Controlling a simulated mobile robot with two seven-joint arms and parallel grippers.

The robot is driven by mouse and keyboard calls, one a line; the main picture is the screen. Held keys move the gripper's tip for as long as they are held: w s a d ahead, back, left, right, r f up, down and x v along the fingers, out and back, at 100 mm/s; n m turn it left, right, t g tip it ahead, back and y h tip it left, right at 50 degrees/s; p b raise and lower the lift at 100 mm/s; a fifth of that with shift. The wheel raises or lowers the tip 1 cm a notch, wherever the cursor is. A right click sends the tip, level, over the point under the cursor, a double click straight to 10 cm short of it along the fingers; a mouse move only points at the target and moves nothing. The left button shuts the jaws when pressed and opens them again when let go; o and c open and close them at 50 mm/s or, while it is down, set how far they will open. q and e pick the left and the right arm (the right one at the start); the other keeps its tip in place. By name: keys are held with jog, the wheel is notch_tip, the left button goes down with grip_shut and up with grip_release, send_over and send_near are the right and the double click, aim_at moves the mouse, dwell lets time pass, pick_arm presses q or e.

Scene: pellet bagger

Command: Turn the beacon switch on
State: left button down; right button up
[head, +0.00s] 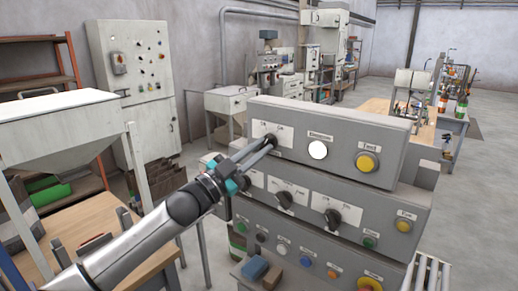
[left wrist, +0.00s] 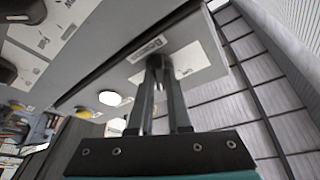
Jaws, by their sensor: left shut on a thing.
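The beacon switch is a dark rotary knob (head: 273,138) on a white plate at the left of the panel's top tier. My left gripper (head: 267,143) reaches it from the lower left and is shut on it. In the left wrist view the two fingers (left wrist: 158,70) close around the dark knob (left wrist: 160,62), below a small label that seems to read "Beacon". The fingertips hide most of the knob, so I cannot tell its pointer's angle. My right gripper is in neither view.
A white round lamp or button (head: 318,150) and a yellow button (head: 367,162) are right of the knob. Below are two dark knobs (head: 285,199) (head: 333,218) and several coloured buttons. A hopper (head: 60,117) stands left of my left arm.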

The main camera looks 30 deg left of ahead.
pick_arm(q)
jog(key=c, duration=0.9)
grip_release()
jog(key=shift+o, duration=0.2)
jog(key=shift+s+a+f, duration=0.15)
jog(key=shift+s+f, duration=0.15)
jog(key=shift+s, duration=0.25)
jog(key=b+v, duration=0.1)
jog(key=v, duration=1.3)
